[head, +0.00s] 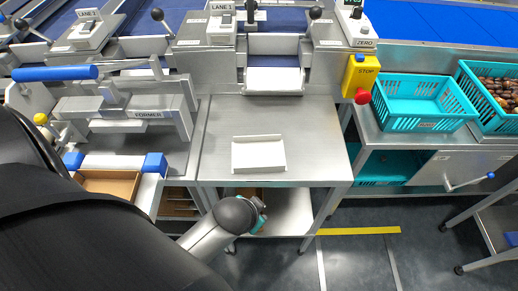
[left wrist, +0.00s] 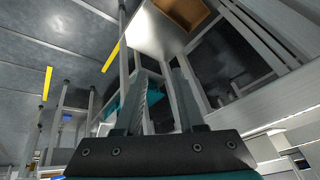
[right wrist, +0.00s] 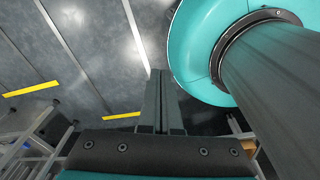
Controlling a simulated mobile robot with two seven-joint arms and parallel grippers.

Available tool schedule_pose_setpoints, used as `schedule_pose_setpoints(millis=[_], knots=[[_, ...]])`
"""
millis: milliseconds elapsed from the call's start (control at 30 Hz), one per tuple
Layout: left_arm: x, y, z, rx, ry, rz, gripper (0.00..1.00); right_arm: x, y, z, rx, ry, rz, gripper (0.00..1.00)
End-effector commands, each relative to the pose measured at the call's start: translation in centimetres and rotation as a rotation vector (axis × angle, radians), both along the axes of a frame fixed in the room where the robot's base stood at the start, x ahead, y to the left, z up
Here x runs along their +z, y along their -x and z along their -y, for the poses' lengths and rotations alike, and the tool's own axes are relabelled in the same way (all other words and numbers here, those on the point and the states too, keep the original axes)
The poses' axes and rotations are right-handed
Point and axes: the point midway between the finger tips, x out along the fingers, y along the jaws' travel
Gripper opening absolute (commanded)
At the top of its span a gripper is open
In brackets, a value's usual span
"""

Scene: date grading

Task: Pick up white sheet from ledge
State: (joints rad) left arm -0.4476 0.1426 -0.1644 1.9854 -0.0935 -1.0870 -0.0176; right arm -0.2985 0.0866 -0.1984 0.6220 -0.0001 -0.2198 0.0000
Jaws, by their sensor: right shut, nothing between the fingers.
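A white sheet-like piece with raised edges (head: 258,153) lies flat on the steel bench (head: 310,150) in the middle of the head view. My left gripper (left wrist: 162,85) is open and empty in the left wrist view. My right gripper (right wrist: 162,88) is shut on nothing, over floor.
The FORMER press (head: 145,115) with a blue handle stands left, above a brown-bottomed tray (head: 108,184). A yellow STOP box (head: 359,76) and teal crates (head: 422,124) are on the right. The bench is bare around the white piece. Floor with yellow strips (head: 358,231) lies in front.

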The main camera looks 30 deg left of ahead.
Motion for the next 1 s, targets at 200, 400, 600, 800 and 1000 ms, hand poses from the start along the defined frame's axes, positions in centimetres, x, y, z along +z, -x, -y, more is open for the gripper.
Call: schedule_pose_setpoints(millis=[200, 400, 600, 800, 1000], knots=[[7.8, -0.8, -0.2, 0.008, -0.009, 0.068, 0.39, 1.1, 0.8, -1.2, -0.003, -0.015, -0.012, 0.0], [14.3, -6.6, -1.1, -0.069, -0.127, 0.334, 0.39, 1.4, 0.7, -1.1, -0.002, -0.014, -0.011, 0.0], [21.6, -13.9, -0.7, -0.23, -0.315, 0.706, 0.39, 1.4, 0.4, -0.9, 0.0, -0.011, -0.007, 0.0], [31.9, -18.9, 3.3, -0.518, -0.586, 1.162, 0.39, 1.5, 0.3, -0.5, 0.001, -0.006, -0.005, 0.0], [38.9, -18.9, 10.2, -0.915, -0.882, 1.554, 0.39, 1.5, 0.3, -0.4, 0.0, -0.005, -0.004, 0.0]])
